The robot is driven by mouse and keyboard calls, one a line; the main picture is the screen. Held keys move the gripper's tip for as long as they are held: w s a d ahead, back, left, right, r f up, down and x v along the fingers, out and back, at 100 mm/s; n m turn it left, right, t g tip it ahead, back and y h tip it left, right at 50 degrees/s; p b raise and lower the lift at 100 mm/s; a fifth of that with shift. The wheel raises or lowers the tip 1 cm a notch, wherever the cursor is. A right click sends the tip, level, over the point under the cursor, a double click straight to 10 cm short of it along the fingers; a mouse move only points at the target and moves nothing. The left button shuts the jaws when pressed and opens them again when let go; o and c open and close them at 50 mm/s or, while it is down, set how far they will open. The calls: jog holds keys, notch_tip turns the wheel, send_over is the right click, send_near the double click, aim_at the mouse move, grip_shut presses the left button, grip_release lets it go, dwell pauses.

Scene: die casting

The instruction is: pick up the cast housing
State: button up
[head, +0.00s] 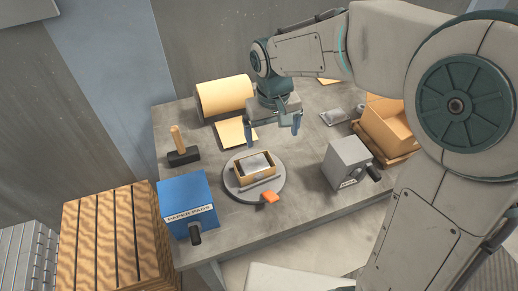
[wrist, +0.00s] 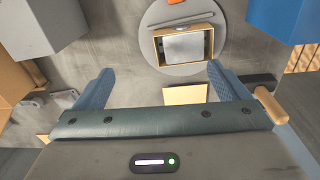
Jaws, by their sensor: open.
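A grey metal block, which looks like the cast housing (head: 257,163), sits inside an open tan box (head: 240,178) on a round grey plate (head: 238,195) in the middle of the table. In the wrist view the block (wrist: 184,46) shows near the top, framed by the box's walls. My gripper (head: 273,136) is open and empty, pointing down above the table, behind and slightly right of the box. In the wrist view the fingers of my gripper (wrist: 160,70) are spread wide with nothing between them, and the box lies beyond their tips.
A blue paper pads box (head: 187,205) stands front left, a grey handled box (head: 347,162) front right. A mallet (head: 182,154), a tan roll (head: 224,97), an orange piece (head: 270,197), flat grey pieces (head: 334,117) and an open carton (head: 384,122) also lie around.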

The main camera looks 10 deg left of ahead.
send_over(254, 163)
jog(key=f, duration=0.2)
jog(key=shift+n+g, duration=0.3)
jog(key=shift+n, duration=0.1)
jog(key=f, duration=0.7)
jog(key=shift+s+f, duration=0.2)
jog(key=shift+w+d+f+p, duration=0.1)
jog(key=shift+f+p, duration=0.4)
jog(key=shift+f, duration=2.35)
jog(key=c, duration=1.4)
jog(key=shift+r, duration=0.1)
jog(key=shift+c, duration=0.8)
jog(key=shift+r, duration=0.1)
